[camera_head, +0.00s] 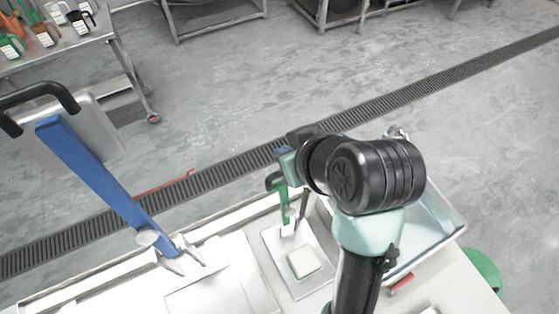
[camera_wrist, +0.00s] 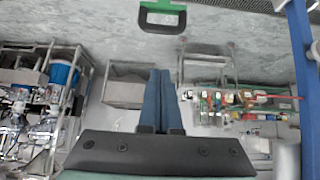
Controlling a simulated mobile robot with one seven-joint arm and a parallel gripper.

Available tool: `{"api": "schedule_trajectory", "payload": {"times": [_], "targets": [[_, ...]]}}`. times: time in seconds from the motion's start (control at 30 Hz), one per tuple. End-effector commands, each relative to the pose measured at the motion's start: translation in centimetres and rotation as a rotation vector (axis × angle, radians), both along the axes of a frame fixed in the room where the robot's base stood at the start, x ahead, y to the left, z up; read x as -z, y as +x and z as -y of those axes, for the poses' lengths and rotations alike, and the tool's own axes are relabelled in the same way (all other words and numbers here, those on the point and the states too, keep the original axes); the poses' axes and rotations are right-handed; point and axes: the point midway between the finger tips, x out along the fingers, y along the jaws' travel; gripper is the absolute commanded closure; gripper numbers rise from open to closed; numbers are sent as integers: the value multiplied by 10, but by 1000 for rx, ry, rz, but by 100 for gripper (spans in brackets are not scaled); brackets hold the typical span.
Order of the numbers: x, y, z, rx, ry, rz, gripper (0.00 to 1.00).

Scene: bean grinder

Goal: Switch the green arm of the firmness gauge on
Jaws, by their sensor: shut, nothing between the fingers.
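The green arm (camera_head: 286,206) of the firmness gauge stands up from a light metal base plate (camera_head: 312,283), with a dark handle at its top. A pale square block (camera_head: 303,262) sits on that plate. In the wrist view a green bracket with a black handle (camera_wrist: 162,18), apparently the same arm, shows at the top, beyond my fingertips and apart from them. My gripper (camera_wrist: 160,72) has its two blue fingers together, with nothing between them. In the head view my gripper (camera_head: 281,151) is close above the green arm and partly hidden by my wrist.
A large blue lever (camera_head: 95,175) with a black handle rises at left; it also shows at the wrist view's right edge (camera_wrist: 301,70). A metal tray (camera_head: 432,232) lies right of my arm. A table with jugs (camera_head: 45,37) stands far left. Open floor lies beyond the bench.

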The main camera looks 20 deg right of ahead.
Motion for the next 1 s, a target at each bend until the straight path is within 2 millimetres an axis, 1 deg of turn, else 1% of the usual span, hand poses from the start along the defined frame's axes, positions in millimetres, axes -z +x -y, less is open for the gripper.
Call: {"api": "schedule_trajectory", "payload": {"times": [0.17, 0.3, 0.47, 0.5, 0.53, 0.7, 0.83, 1.0], "targets": [[24, 20, -1, -1, 3, -6, 100], [47, 40, -2, -1, 3, -6, 100], [71, 62, -2, -1, 1, -6, 100], [68, 52, -1, 4, 2, -3, 100], [68, 47, -1, 4, 2, -3, 100], [69, 29, -1, 3, 1, -2, 100], [70, 22, -1, 1, -1, -2, 100], [71, 19, -1, 0, -1, -1, 100]]}}
